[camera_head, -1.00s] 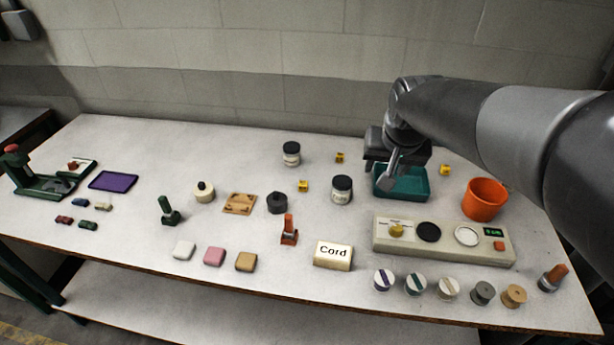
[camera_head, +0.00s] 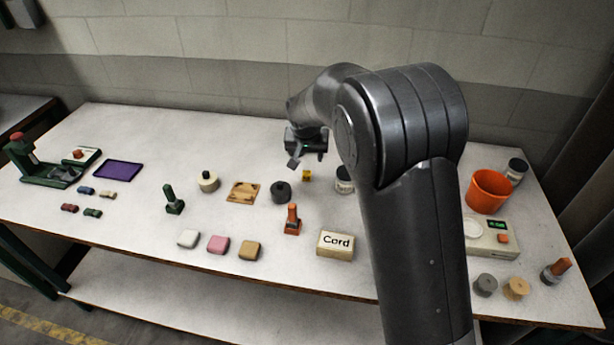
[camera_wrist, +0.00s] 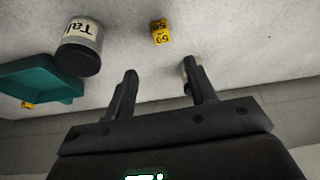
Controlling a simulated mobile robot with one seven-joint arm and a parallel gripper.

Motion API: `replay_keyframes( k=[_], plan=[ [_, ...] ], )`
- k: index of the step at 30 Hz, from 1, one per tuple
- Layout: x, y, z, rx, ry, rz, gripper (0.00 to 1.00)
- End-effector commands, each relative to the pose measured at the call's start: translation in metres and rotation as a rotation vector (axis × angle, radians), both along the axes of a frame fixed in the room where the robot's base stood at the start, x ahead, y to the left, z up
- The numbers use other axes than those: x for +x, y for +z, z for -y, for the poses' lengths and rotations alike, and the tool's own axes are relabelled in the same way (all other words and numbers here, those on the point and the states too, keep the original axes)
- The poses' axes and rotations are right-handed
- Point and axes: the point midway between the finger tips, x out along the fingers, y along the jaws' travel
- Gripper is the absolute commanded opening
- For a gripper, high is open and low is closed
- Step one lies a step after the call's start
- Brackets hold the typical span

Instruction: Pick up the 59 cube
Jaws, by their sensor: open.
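A small yellow cube (camera_wrist: 160,32) lies on the table in the wrist view, with dark digits that look like 59. It lies ahead of the gap between my fingertips, apart from them. In the head view a yellow cube (camera_head: 307,175) sits just below my gripper (camera_head: 306,160) in the picture. My gripper, also in the wrist view (camera_wrist: 158,76), is open and empty, its two fingers spread.
A dark-lidded jar (camera_wrist: 80,48) stands left of the cube in the wrist view, near a teal tray (camera_wrist: 40,76). Another yellow cube (camera_wrist: 28,105) shows past the tray. My arm hides part of the table.

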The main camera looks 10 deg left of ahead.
Motion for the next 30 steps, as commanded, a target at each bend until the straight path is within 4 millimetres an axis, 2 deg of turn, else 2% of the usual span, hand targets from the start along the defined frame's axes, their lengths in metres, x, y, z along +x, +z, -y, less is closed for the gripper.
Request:
replay_keyframes(
  k=[4,14,22,30],
  plan=[
    [0.009,-0.024,0.000,-0.002,-0.001,-0.003,0.51],
    [0.015,-0.046,-0.002,0.000,0.000,-0.002,0.51],
    [0.022,-0.084,-0.007,-0.001,-0.001,-0.003,0.51],
    [0.025,-0.089,-0.008,0.000,-0.001,0.000,0.51]
  ],
)
